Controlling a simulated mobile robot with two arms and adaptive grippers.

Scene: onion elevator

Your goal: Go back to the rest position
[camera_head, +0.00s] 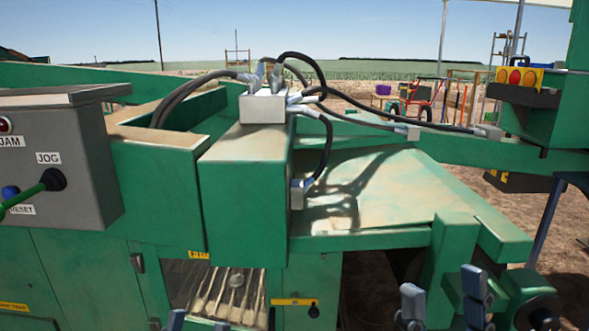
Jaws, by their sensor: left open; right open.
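My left gripper (198,323) shows only as dark fingertips at the bottom edge, left of centre, in front of the green machine. Its fingers are apart, with nothing seen between them. My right gripper (443,297) is at the bottom right, with its two grey-blue fingers spread and nothing between them. It is in front of the machine's green frame (450,245). Most of both arms lies outside the view.
A grey control box (60,160) with JAM, JOG and RESET labels stands at left; a green cable or lever meets its JOG control. Black cables run from a white junction box (263,106). A sloping green deck (390,195) lies right of centre. A red-and-yellow button panel (515,77) is at upper right.

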